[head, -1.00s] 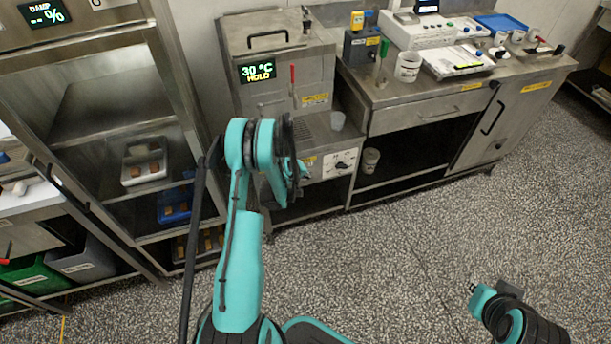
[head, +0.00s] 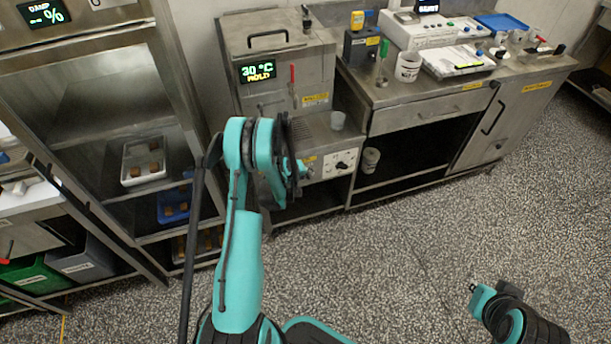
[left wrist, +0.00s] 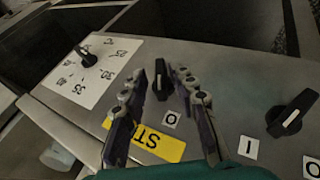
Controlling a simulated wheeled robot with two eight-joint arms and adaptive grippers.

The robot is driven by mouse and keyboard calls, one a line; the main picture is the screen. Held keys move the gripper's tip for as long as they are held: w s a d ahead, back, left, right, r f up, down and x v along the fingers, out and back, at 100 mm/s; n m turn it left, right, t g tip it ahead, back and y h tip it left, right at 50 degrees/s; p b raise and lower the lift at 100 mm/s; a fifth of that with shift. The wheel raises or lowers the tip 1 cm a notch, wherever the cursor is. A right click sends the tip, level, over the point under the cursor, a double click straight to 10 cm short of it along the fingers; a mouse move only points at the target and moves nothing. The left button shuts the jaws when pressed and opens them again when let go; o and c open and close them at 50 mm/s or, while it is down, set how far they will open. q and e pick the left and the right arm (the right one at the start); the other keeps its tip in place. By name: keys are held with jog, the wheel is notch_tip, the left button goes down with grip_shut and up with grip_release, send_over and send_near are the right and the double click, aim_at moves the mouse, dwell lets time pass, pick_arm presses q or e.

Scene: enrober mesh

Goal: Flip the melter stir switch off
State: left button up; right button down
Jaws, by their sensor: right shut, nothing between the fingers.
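The melter (head: 275,75) is a steel box with a lit display and a front control panel. In the left wrist view a small black switch knob (left wrist: 159,78) stands between the fingertips of my left gripper (left wrist: 162,76), with a gap showing on both sides. My right gripper (head: 474,289) is shut and empty, low over the floor.
A temperature dial (left wrist: 86,57) sits left of the fingers in the left wrist view, and a second black knob (left wrist: 291,113) sits to the right. A bench (head: 430,95) with equipment stands right. The floor is clear.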

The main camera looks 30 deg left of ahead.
pick_arm(q)
jog(key=v, duration=1.1)
jog(key=shift+s+r, duration=0.2)
jog(key=shift+s, duration=0.05)
